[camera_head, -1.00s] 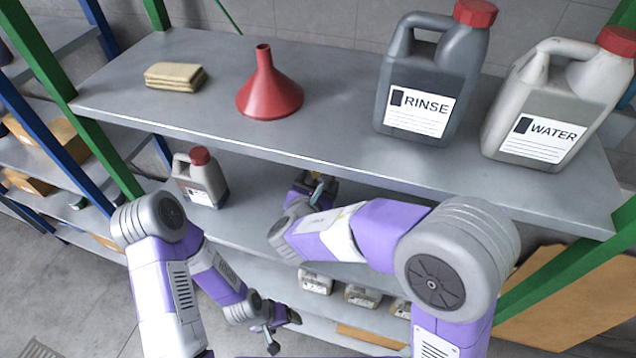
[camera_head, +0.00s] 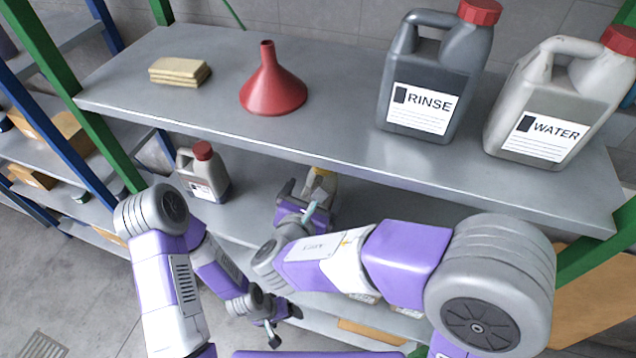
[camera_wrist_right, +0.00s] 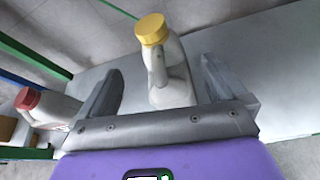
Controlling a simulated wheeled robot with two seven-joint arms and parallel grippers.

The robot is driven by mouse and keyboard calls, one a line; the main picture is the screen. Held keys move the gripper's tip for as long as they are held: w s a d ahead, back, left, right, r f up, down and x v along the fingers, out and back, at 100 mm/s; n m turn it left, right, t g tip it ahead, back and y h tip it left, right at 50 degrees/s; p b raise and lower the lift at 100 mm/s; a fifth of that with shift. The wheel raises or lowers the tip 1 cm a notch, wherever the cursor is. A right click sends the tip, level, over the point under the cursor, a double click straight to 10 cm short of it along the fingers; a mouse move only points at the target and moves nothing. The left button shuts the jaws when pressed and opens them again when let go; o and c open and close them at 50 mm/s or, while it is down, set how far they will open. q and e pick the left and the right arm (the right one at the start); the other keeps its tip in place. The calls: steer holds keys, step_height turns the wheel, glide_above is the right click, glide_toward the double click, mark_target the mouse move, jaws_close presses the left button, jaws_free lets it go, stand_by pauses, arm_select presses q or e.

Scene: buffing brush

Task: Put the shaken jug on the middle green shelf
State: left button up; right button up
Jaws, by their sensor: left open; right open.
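A small grey jug with a yellow cap stands on the middle shelf (camera_head: 245,222), partly hidden behind my right gripper (camera_head: 308,192) in the head view. In the right wrist view this yellow-capped jug (camera_wrist_right: 172,82) is upright between the two spread fingers of my right gripper (camera_wrist_right: 158,85), with gaps on both sides. A small grey jug with a red cap (camera_head: 203,172) stands on the same shelf to the left; it also shows in the right wrist view (camera_wrist_right: 50,108). My left gripper (camera_head: 284,326) is open and empty, low in front of the shelves.
The top shelf (camera_head: 340,125) holds a sponge stack (camera_head: 180,72), a red funnel (camera_head: 272,82), a RINSE jug (camera_head: 432,75) and a WATER jug (camera_head: 560,100). Its front edge overhangs the middle shelf. Green posts (camera_head: 95,130) stand at the sides.

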steer(key=v, duration=0.4)
steer(key=shift+s, duration=0.1)
stand_by(0.4)
